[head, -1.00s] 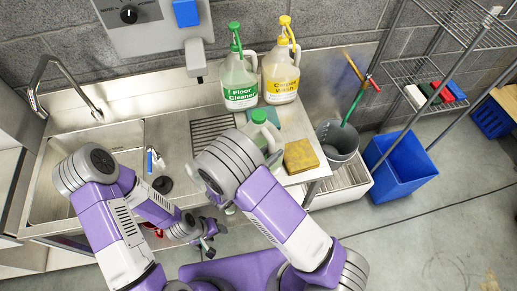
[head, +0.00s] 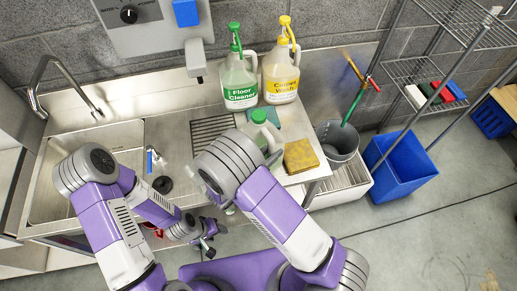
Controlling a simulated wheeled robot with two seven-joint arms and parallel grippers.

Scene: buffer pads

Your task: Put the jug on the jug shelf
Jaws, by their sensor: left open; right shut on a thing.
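A jug with a green cap (head: 259,117) stands or is held over the sink counter (head: 172,120). Its lower left part is hidden behind my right arm. Two more jugs stand behind it against the wall: the green-labelled Floor Cleaner jug (head: 240,86) and the yellow-labelled Carpet Wash jug (head: 281,84). My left gripper (head: 208,243) is low in front of the counter, open and empty, well away from the jugs. My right gripper is hidden behind my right arm, so its contact with the green-capped jug cannot be seen.
A yellow sponge (head: 300,155) lies right of the green-capped jug. A grey bucket (head: 338,140) with brushes and a blue bin (head: 401,166) stand further right. A wire rack (head: 425,70) is at the right. The sink basin (head: 85,165) is at the left.

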